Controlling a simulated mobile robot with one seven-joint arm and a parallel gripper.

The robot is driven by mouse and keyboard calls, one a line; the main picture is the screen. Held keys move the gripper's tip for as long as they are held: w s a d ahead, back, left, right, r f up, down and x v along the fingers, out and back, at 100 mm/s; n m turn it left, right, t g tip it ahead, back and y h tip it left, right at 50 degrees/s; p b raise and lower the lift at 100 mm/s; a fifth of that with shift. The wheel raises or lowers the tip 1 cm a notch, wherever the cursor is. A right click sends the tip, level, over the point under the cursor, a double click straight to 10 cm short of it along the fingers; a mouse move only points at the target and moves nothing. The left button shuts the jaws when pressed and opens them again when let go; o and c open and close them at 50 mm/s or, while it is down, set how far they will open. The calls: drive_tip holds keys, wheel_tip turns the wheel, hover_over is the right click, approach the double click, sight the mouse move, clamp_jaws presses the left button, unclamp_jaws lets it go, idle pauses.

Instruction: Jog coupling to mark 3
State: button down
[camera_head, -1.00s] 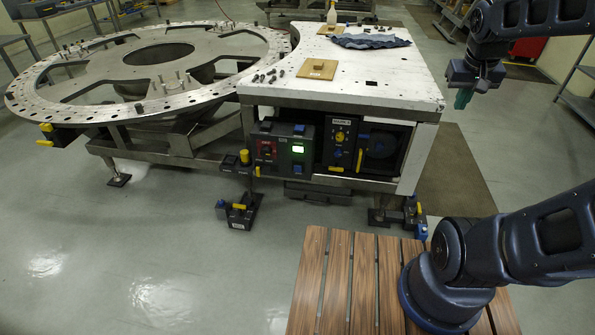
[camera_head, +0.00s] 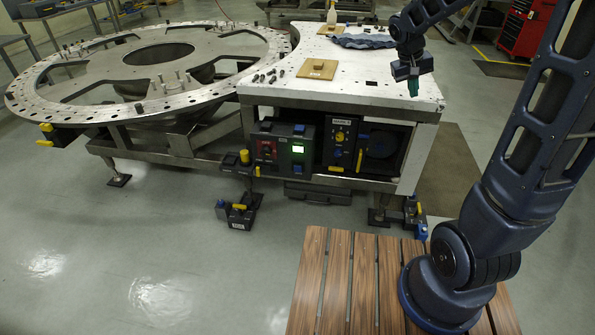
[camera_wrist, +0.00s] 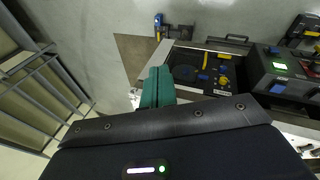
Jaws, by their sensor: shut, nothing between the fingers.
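The turret plate (camera_head: 60,112) is a large round ring with many holes at the left, on a steel frame. The control boxes sit under the white table: a box with a red switch and a lit green display (camera_head: 298,150), and beside it a dark panel with yellow and blue knobs (camera_head: 341,143). Both show in the wrist view, the panel (camera_wrist: 211,68) near the middle and the green display (camera_wrist: 280,66) at the right. I cannot tell which part is the coupling. My gripper (camera_head: 413,88) is shut and empty, in front of the table's right end; its green fingers show in the wrist view (camera_wrist: 157,87).
The white table (camera_head: 390,85) carries wooden blocks (camera_head: 317,69), a blue cloth (camera_head: 370,41), a bottle and several small bolts. A black and yellow floor fixture (camera_head: 240,210) stands in front. A slatted wooden platform (camera_head: 335,280) lies under my arm. The floor at the left is clear.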

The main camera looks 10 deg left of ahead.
sight(298, 168)
drive_tip(key=w+a+f+n+t+h, duration=0.1)
drive_tip(key=w+a+f, duration=0.4)
drive_tip(key=a+f, duration=0.25)
drive_tip(key=w+a+f+n+h, duration=0.1)
drive_tip(key=w+a+f+n, duration=0.1)
drive_tip(key=w+a+f, duration=0.45)
drive_tip(key=w+a+f+n+t+h, duration=0.1)
drive_tip(key=w+a+f, duration=0.2)
drive_tip(key=a+f, duration=0.6)
drive_tip(key=s+a+f+n+t, duration=0.1)
drive_tip(key=s+a+f+n, duration=0.1)
drive_tip(key=a+f, duration=0.4)
drive_tip(key=s+a+f+n+t, duration=0.2)
drive_tip(key=a+f, duration=0.4)
drive_tip(key=f, duration=1.1)
drive_tip(key=s+a+f+n+t, duration=0.2)
drive_tip(key=a+f, duration=0.4)
drive_tip(key=f, duration=0.5)
drive_tip(key=shift+a+f, duration=0.15)
drive_tip(key=shift+f, duration=0.25)
drive_tip(key=shift+w, duration=0.2)
drive_tip(key=w, duration=0.8)
drive_tip(key=shift+w, duration=0.3)
